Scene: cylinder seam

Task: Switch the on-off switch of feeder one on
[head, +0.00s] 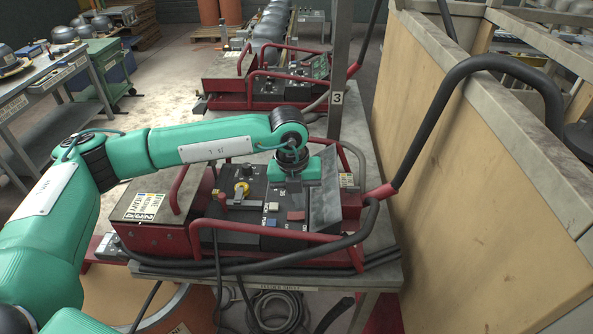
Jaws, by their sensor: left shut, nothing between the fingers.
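A feeder with a red tube frame (205,228) and a dark control panel (225,238) stands on the near cart. The panel carries a yellow rotary knob (242,188), a red switch (296,215) and a small blue button (272,222). I cannot tell which of these is the on-off switch, or read its position. My left gripper (294,187) points down over the back of the panel, behind the red switch. It is shut and empty; its fingertips are hard to see against the dark panel, so contact cannot be told. My right gripper is not in view.
A black hose (440,105) arches at the right beside a wooden panel wall (480,170). Red rails surround the near panel. A table (45,90) stands at the left.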

